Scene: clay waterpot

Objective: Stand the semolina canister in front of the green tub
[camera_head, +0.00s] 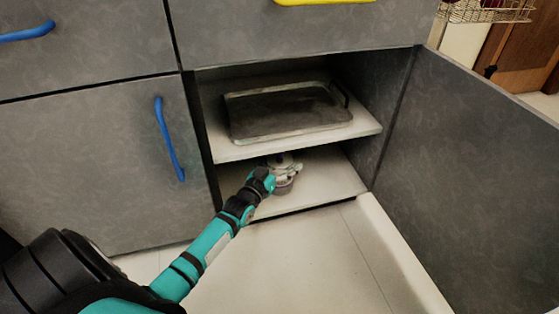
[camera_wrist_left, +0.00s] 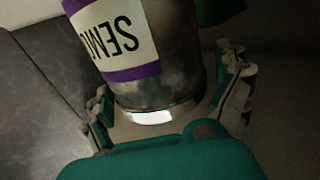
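The semolina canister (camera_wrist_left: 172,70) is a metal cylinder with a white and purple label reading "SEMO", upside down in the left wrist view. In the head view its lower part (camera_head: 283,187) shows below my left gripper (camera_head: 285,172), in the bottom compartment. In the wrist view my left gripper (camera_wrist_left: 168,80) has its fingers spread on either side of the canister. The left finger is close against it; a narrow gap shows at the right finger. A dark green thing (camera_wrist_left: 222,8), perhaps the green tub, is cut off at the top edge. My right gripper is not in view.
A dark tray (camera_head: 285,112) lies on the upper shelf (camera_head: 305,141), just above my left arm. The cabinet's side walls and an open grey door (camera_head: 470,180) bound the right. A closed door with a blue handle (camera_head: 168,138) is left.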

